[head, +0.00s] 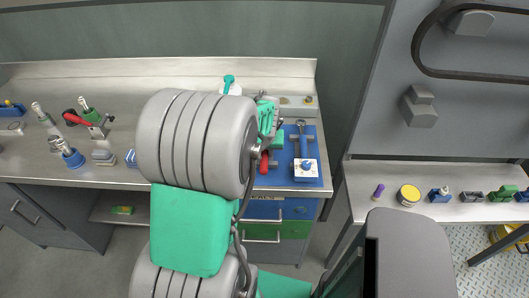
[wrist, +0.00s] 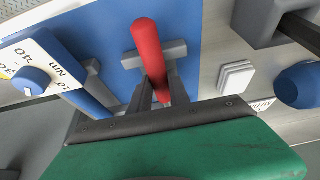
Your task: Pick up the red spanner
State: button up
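In the head view only a short red part (head: 264,163) shows beside my arm; the rest is hidden. My gripper (wrist: 160,80) is directly over it, with one dark finger on each side of the red handle. The fingers look spread apart, and I see no clear grip on the handle. A grey crosspiece (wrist: 130,60) shows beside the handle. My green gripper body hides the near part of the spanner.
A blue-handled spanner (head: 303,146) and a white box with a blue knob (head: 306,170) are on the blue mat (head: 288,152) to the right. A white square block (wrist: 236,77) is close by in the wrist view. Other tools stand on the left counter (head: 20,168).

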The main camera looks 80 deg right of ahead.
grip_shut()
dwell(0.8)
